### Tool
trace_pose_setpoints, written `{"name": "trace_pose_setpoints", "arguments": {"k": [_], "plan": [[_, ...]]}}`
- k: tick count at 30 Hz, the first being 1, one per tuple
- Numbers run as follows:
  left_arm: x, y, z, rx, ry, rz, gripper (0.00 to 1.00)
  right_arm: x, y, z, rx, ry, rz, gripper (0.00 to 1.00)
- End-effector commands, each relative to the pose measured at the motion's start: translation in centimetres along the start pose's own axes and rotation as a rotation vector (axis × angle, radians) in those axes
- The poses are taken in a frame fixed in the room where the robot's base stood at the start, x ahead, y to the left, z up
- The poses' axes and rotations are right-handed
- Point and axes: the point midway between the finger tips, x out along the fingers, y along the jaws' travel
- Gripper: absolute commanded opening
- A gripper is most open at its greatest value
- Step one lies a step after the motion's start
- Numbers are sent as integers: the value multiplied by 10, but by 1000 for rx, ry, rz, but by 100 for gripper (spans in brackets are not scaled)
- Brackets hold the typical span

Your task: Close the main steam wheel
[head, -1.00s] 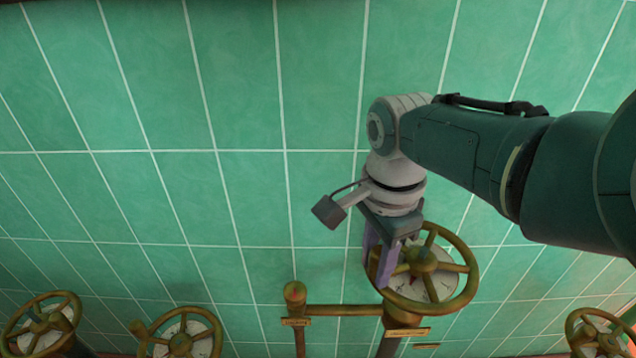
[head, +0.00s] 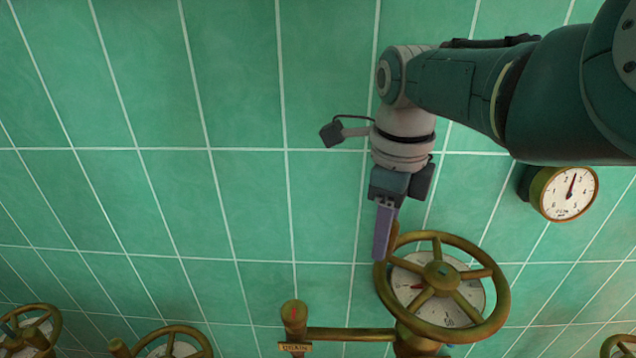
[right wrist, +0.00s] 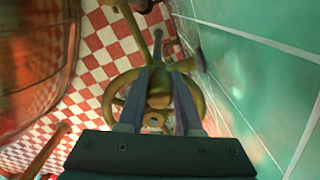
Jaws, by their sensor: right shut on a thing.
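A brass spoked handwheel (head: 484,273) stands in front of a pale dial (head: 408,285) with a red needle, right of centre in the head view. I cannot read a name plate for it. My right gripper (head: 383,255) is shut on the wheel's rim at its left side, its purple-grey fingers pointing down. In the right wrist view the two fingers (right wrist: 166,80) reach over the brass wheel (right wrist: 112,101), whose rim shows on both sides. The exact contact is partly hidden by the fingers. My left gripper is not in view.
A round gauge (head: 569,194) is on the green tiled wall at right. A capped brass pipe (head: 294,316) with a DRAIN plate (head: 295,347) stands left of the wheel. Other brass wheels line the bottom edge (head: 172,335). A copper kettle (right wrist: 35,65) is at left in the wrist view.

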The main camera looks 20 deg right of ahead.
Motion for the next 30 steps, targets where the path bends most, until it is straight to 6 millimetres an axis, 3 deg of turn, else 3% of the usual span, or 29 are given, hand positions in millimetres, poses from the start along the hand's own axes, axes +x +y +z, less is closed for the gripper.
{"name": "trace_pose_setpoints", "arguments": {"k": [25,26,30], "plan": [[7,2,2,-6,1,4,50,0,-7,-3,1,5,-4,0],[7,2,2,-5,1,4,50,0,-7,-3,1,6,-4,36],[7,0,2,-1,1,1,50,0,-7,-3,1,5,-3,52]]}}
